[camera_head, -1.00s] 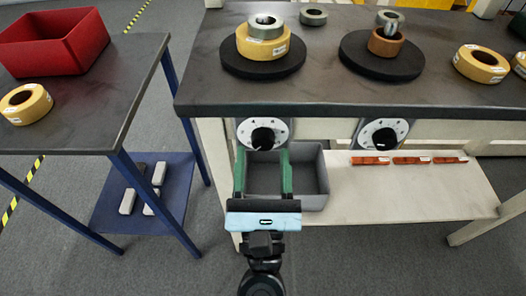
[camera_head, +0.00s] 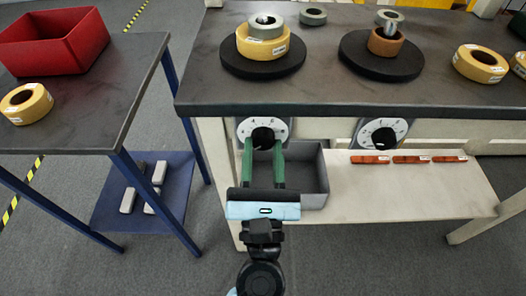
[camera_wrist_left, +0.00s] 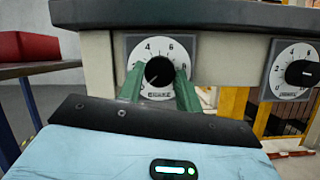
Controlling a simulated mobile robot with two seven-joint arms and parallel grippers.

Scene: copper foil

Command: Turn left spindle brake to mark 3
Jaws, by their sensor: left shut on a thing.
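The left spindle brake is a black knob (camera_head: 263,136) on a white numbered dial (camera_head: 245,127), on the front of the workbench under the left spindle. My left gripper (camera_head: 263,147) reaches up from below, its two green fingers closed on the knob's sides. The wrist view shows the same knob (camera_wrist_left: 159,71) between the fingertips of my left gripper (camera_wrist_left: 159,82). Numbers such as 4 and 6 show above the knob; the fingers hide the lower sides of the dial. I cannot clearly read where the knob points. My right gripper is not in view.
A second brake dial (camera_head: 383,121) is to the right. A grey bin (camera_head: 313,178) stands on the shelf just behind my fingers, beside several orange-red bars (camera_head: 412,160). The bench's dark top edge (camera_head: 350,112) overhangs the dials. A blue-legged table (camera_head: 120,110) stands left.

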